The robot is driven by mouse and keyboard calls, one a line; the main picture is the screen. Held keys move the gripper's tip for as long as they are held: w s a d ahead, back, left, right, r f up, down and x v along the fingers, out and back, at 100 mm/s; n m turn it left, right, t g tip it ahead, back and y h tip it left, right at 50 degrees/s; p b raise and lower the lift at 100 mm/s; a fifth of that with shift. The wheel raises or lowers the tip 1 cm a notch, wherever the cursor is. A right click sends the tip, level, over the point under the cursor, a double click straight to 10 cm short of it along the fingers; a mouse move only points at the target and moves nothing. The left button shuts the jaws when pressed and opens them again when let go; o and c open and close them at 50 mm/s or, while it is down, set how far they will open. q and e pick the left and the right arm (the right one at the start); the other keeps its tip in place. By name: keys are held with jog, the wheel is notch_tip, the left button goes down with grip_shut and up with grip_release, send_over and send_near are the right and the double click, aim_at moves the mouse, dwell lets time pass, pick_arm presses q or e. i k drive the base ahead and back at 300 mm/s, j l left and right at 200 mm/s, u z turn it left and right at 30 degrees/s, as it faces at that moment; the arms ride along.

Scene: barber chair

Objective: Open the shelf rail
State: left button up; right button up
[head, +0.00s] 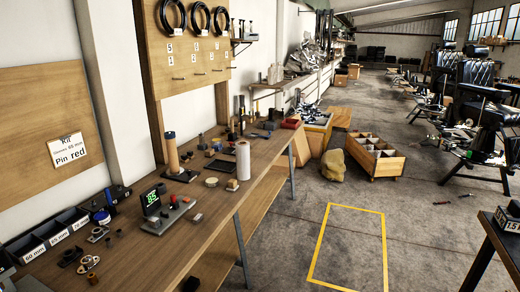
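No part that I can clearly tell as the shelf rail shows in the head view. A small wall shelf (245,40) with several dark items hangs right of the wooden pegboard (195,70). A long shelf-like ledge (285,85) runs along the wall behind the workbench, with cluttered items on it; any rail on it is too small to make out. Neither of my grippers is in view.
A long wooden workbench (215,215) on the left carries a green-lit display (151,199), bins (48,235) and rolls. A wooden crate (375,158) and a tan sack (333,165) stand on the floor. Barber chairs (485,110) line the right. The yellow-outlined floor area (345,245) is clear.

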aim_at(246, 36)
jog(key=i+l+u, duration=0.35)
jog(key=i, duration=0.25)
jog(key=i+l+u, duration=0.35)
jog(key=i+l, duration=0.2)
jog(key=l, duration=0.15)
jog(key=i+l, duration=0.5)
jog(key=i+l+u, duration=0.15)
jog(key=i+l, duration=0.4)
jog(key=l, duration=0.15)
jog(key=i+l, duration=0.45)
jog(key=l, duration=0.15)
jog(key=i+l, duration=0.9)
jog(key=i+j+u, duration=0.05)
jog(key=i, duration=0.05)
